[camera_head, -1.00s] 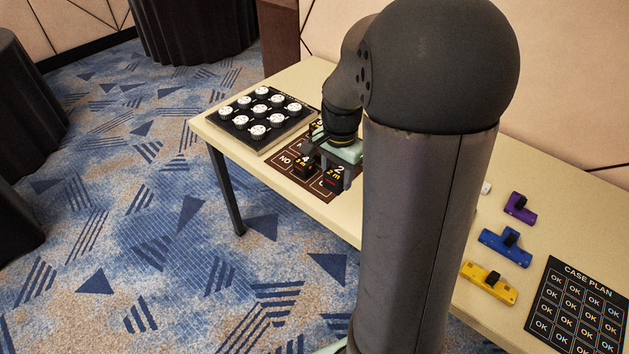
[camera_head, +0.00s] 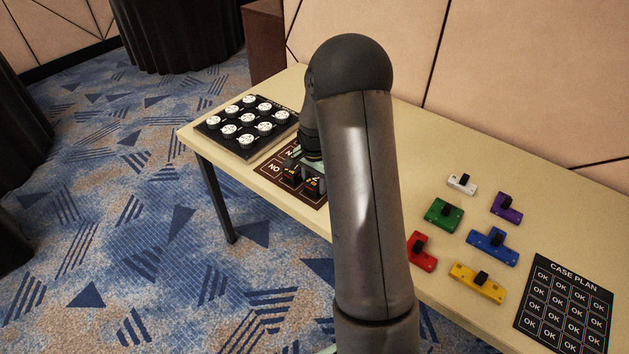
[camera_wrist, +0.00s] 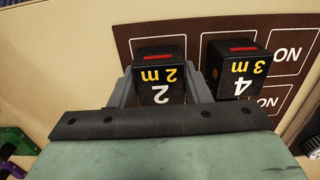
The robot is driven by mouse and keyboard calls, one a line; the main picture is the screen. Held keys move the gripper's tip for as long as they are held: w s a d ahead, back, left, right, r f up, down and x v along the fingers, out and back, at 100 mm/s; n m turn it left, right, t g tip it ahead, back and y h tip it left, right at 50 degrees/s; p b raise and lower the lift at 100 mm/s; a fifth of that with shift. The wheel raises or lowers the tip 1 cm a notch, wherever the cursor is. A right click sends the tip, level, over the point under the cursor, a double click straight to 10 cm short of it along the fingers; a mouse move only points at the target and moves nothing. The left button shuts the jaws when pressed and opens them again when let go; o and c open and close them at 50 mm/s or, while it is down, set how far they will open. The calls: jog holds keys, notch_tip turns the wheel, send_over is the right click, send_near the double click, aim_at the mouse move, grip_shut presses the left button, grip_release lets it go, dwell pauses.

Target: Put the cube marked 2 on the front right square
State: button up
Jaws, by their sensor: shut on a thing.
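My gripper (camera_wrist: 162,88) is shut on the black cube marked 2 (camera_wrist: 160,72), with a finger on each side of it. The cube, with yellow "2 m" lettering and a red bar, also shows in the head view (camera_head: 315,187). It is at the near right part of the brown board (camera_head: 273,168), beside the black cube marked 4 (camera_wrist: 240,72), with a narrow gap between them. Whether cube 2 touches the board is hard to tell. My arm covers the board's right side in the head view.
A black tray of white-topped knobs (camera_head: 247,125) stands left of the board. Coloured pieces, such as the green one (camera_head: 443,214) and the blue one (camera_head: 493,246), lie to the right. A black CASE PLAN panel (camera_head: 566,305) is at the far right. The table edge is close in front.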

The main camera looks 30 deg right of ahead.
aim_at(315, 180)
jog(key=shift+f, duration=0.2)
jog(key=o, duration=1)
jog(key=shift+r, duration=0.1)
notch_tip(315, 180, up, 12)
jog(key=shift+r, duration=0.1)
